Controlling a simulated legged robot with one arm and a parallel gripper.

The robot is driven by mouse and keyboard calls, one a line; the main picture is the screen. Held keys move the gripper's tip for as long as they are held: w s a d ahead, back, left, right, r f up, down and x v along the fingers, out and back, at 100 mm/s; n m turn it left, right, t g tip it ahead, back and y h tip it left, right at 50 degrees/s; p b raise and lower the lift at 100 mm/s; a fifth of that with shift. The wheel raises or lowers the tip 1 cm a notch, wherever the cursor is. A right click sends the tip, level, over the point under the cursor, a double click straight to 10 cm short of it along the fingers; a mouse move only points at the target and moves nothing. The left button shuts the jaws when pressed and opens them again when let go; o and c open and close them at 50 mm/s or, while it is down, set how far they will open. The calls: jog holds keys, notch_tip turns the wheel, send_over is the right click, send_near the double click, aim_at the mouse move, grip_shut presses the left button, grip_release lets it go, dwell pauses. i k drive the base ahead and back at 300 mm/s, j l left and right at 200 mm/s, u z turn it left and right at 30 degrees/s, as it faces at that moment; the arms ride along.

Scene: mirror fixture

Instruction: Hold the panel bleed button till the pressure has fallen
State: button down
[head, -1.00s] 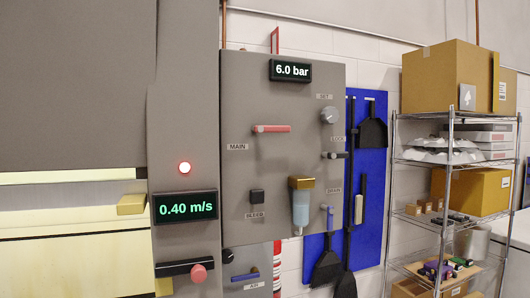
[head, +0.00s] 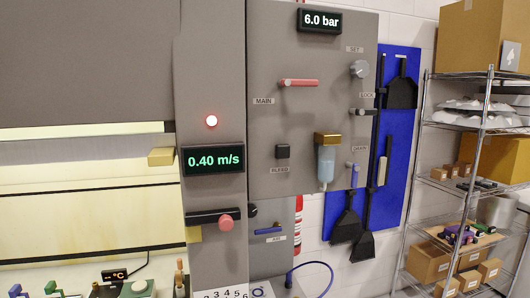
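The grey panel (head: 260,90) stands in the middle of the head view. The pressure display (head: 320,21) at the top reads 6.0 bar. A red MAIN handle (head: 299,83) lies level on the panel. A clear filter bowl with a brass top (head: 327,160) hangs to the right of the button. My gripper is not in view, and nothing touches the button.
A blue tool board (head: 399,135) and a wire shelf with boxes (head: 428,125) stand to the right. A blue hose (head: 318,264) curves below the panel.

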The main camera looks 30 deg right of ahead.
aim_at(283, 151)
jog(key=j+z, duration=0.1)
jog(key=z, duration=2.05)
jog(key=k+j, duration=0.85)
